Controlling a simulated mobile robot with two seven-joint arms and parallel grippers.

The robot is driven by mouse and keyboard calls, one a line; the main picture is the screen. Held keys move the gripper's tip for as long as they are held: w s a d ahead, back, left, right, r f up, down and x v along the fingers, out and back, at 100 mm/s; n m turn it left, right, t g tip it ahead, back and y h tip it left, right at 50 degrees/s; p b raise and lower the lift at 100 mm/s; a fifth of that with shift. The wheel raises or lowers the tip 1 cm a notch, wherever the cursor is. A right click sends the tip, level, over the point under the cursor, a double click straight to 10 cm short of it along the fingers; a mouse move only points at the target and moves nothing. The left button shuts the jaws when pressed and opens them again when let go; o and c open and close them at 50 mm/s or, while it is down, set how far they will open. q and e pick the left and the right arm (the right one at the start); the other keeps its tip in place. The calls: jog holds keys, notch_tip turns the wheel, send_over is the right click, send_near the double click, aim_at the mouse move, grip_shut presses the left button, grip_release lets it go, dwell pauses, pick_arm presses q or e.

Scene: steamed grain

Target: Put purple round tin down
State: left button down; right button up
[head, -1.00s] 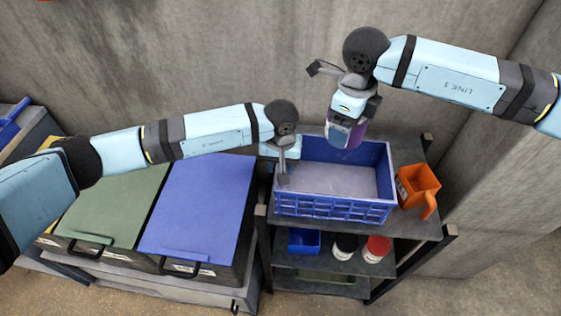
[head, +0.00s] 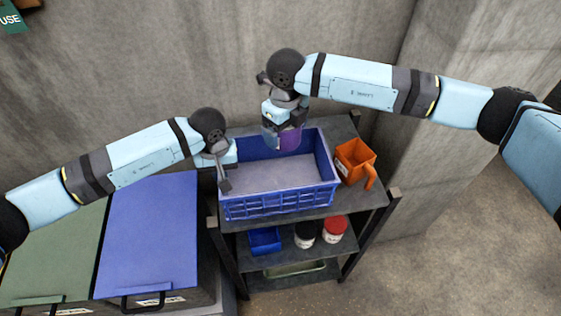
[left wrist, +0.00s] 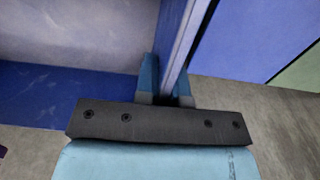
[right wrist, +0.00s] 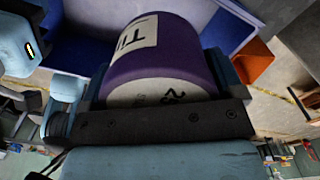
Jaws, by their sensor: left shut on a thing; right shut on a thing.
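The purple round tin (head: 290,137) is held over the back part of the blue crate (head: 280,203), above the crate floor. My right gripper (head: 283,122) is shut on the tin, with a finger on each side. My left gripper (head: 226,160) is at the crate's left wall. In the left wrist view its fingers (left wrist: 166,85) straddle the wall and are shut on it. The visible crate floor is empty.
The crate stands on a dark shelf rack (head: 352,200). An orange scoop (head: 354,160) sits right of it. Below are a small blue bin (head: 265,241), a black-lidded jar (head: 305,236) and a red-lidded jar (head: 334,230). Blue-lidded (head: 150,235) and green-lidded (head: 55,255) bins stand left.

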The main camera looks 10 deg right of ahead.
aim_at(284, 173)
notch_tip(284, 173, down, 13)
jog(key=shift+f, duration=0.15)
jog(key=shift+f, duration=0.15)
jog(key=o, duration=0.9)
jog(key=shift+c, duration=0.2)
notch_tip(284, 173, up, 12)
jog(key=shift+r, duration=0.15)
pick_arm(q)
jog(key=c, duration=1.1)
grip_release()
jog(key=shift+c, duration=0.2)
